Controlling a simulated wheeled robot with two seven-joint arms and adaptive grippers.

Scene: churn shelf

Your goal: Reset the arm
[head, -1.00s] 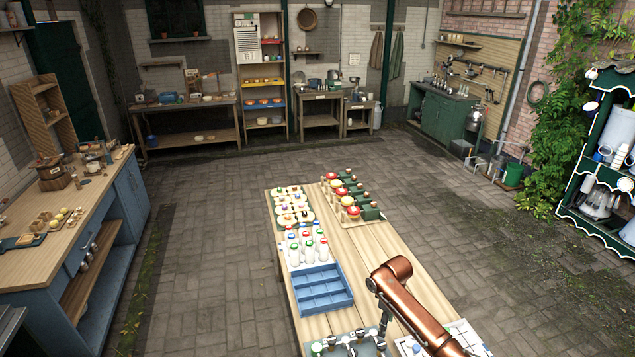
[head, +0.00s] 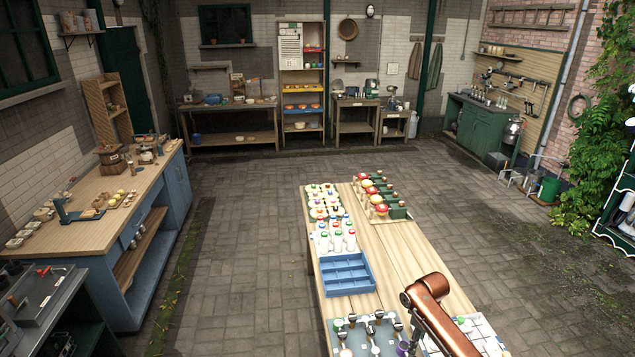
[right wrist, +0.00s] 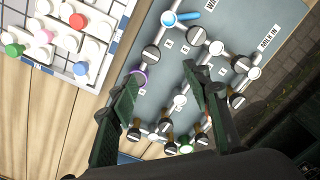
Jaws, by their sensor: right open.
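My right arm (head: 432,307) shows in the head view as a copper-coloured link reaching over the front right of the wooden table (head: 405,255). Whether the fingers touch the panel's fittings cannot be told. My left gripper is in neither view.
On the table are a blue divided tray (head: 345,273), several white bottles with coloured caps (head: 335,236), and a rack of red-topped items (head: 375,190). A white gridded board (right wrist: 85,35) lies beside the panel. A blue workbench (head: 150,215) stands left; the paved floor between is clear.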

